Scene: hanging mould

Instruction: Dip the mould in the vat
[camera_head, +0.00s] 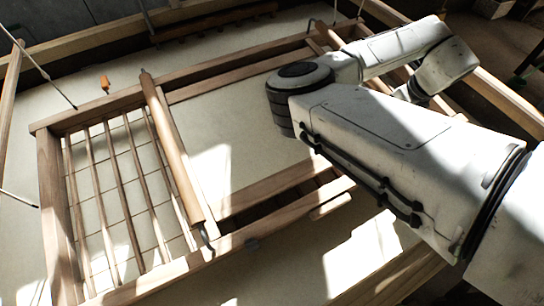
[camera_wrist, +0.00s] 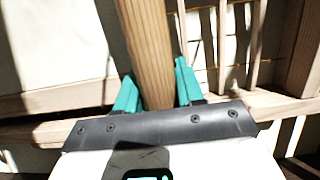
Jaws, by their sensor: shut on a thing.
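The mould (camera_head: 47,175) is a large wooden frame with thin slats and a pale sheet, hung on thin wires. It lies tilted across the left and middle of the head view. A pale, flat surface (camera_head: 170,290), which looks like the vat's contents, shows below and around it. In the wrist view my gripper (camera_wrist: 155,75) has its teal fingers on both sides of a round wooden bar (camera_wrist: 148,30) and is shut on it. The bar looks like part of the mould, but its join is hidden. My arm hides the gripper in the head view.
A round wooden roller (camera_head: 175,150) lies across the frame. Thick wooden beams (camera_head: 500,105) run along the right, and a slatted rack (camera_head: 215,22) is at the top. Hanging wires (camera_head: 38,60) cross the left side. Sunlight and hard shadows hide some edges.

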